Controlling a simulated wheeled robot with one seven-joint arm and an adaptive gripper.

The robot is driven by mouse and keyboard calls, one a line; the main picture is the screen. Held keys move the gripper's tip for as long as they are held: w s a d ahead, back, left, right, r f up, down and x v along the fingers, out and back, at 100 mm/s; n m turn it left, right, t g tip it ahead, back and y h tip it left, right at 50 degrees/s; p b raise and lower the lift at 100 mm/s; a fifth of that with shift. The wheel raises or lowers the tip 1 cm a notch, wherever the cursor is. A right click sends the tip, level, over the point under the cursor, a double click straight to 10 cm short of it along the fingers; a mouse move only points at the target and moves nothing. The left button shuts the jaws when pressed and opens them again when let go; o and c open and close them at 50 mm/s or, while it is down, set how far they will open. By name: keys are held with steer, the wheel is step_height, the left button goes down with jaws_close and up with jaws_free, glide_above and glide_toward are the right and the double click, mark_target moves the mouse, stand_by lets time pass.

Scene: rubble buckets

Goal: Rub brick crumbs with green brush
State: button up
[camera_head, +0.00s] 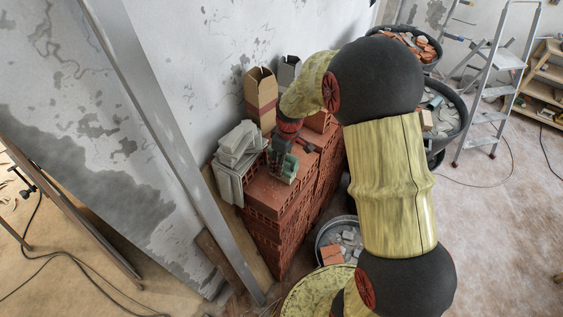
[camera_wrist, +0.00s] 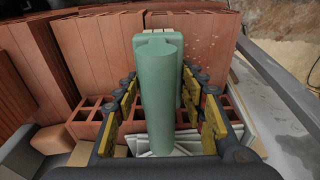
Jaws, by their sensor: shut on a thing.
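My gripper (camera_wrist: 160,92) is shut on the green brush (camera_wrist: 160,100), with yellow-padded fingers on both sides of its round handle. The brush's wider green head with a pale bristle edge points away, toward the top of the wrist view. In the head view, the brush (camera_head: 291,168) is low over the top of the red brick stack (camera_head: 273,199); whether its bristles touch cannot be told. Small pale specks, apparently brick crumbs (camera_wrist: 206,48), lie on the brick face right of the brush head. My arm hides part of the stack.
Grey blocks (camera_head: 237,146) stand left of the brush, and an open cardboard box (camera_head: 261,97) stands behind. Rubble buckets (camera_head: 440,112) and a stepladder (camera_head: 494,80) are at right. Another rubble bucket (camera_head: 323,239) stands in front. A metal beam (camera_head: 150,120) slants across the left.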

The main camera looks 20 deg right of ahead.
steer(key=shift+f, duration=0.35)
steer(key=shift+s+a+f+b, duration=0.1)
steer(key=shift+s+a+b, duration=0.1)
steer(key=shift+s+a, duration=0.45)
steer(key=shift+s+a+f+b, duration=0.1)
steer(key=shift+s+a+b, duration=0.1)
steer(key=shift+s+a, duration=0.65)
steer(key=shift+a, duration=0.3)
steer(key=shift+w+r+p, duration=0.1)
steer(key=shift+r+p, duration=0.25)
steer(key=shift+r, duration=0.4)
